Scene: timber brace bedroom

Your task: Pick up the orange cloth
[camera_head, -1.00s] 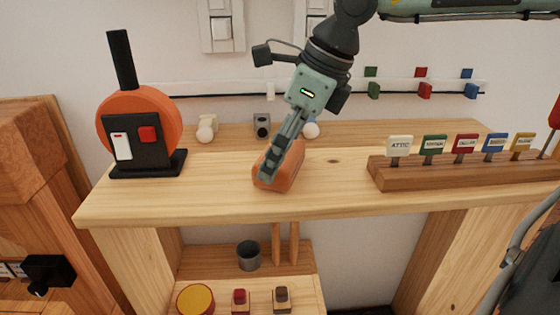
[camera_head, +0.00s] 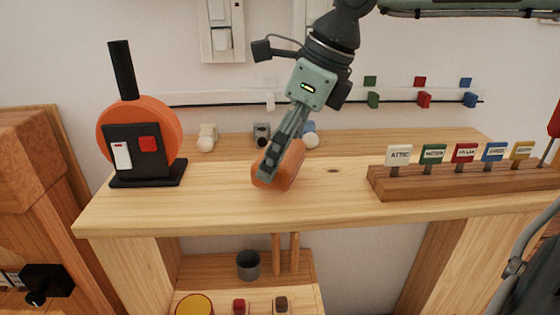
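The orange cloth (camera_head: 291,167) looks like a smooth, rounded roll near the middle of the wooden bench top (camera_head: 225,207). My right gripper (camera_head: 268,172) comes down from the upper right with its fingers at the cloth. The fingers are seen edge-on and cover the cloth's left part, and they appear shut on it. The cloth seems slightly above the bench top; the gap beneath it is hard to see. My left gripper is out of view.
An orange disc device (camera_head: 139,130) with a black post stands at the left. Small white and grey pieces (camera_head: 262,135) stand behind the cloth. A wooden rack of labelled tags (camera_head: 465,178) is at the right. The bench front is clear.

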